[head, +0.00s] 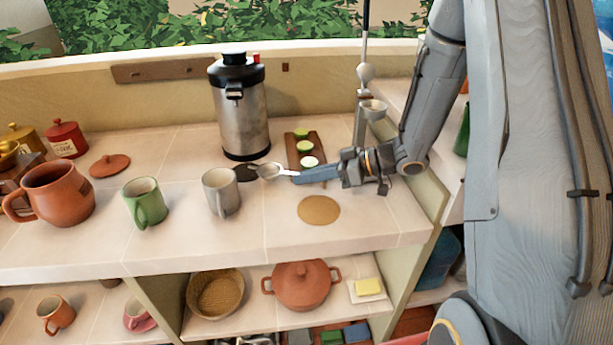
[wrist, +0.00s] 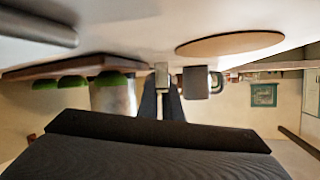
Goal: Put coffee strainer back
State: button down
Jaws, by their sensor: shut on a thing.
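The coffee strainer (head: 268,171) is a small metal bowl with a short pale handle, seen in the head view just above the counter, in front of the steel coffee urn (head: 240,110). My gripper (head: 298,175) reaches in from the right, shut on its handle. In the wrist view, which looks upside down, the fingers (wrist: 161,100) meet at a small pale piece, seemingly the handle; the bowl cannot be made out.
A grey mug (head: 221,193) stands front-left of the strainer, beside a green mug (head: 144,203). A board with green slices (head: 306,150) lies behind my gripper. A cork disc (head: 319,210) lies in front. A small metal cup on a stand (head: 373,108) is back right.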

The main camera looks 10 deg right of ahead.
jog(key=shift+f, duration=0.65)
jog(key=c, duration=1.9)
grip_release()
jog(key=shift+o, duration=0.2)
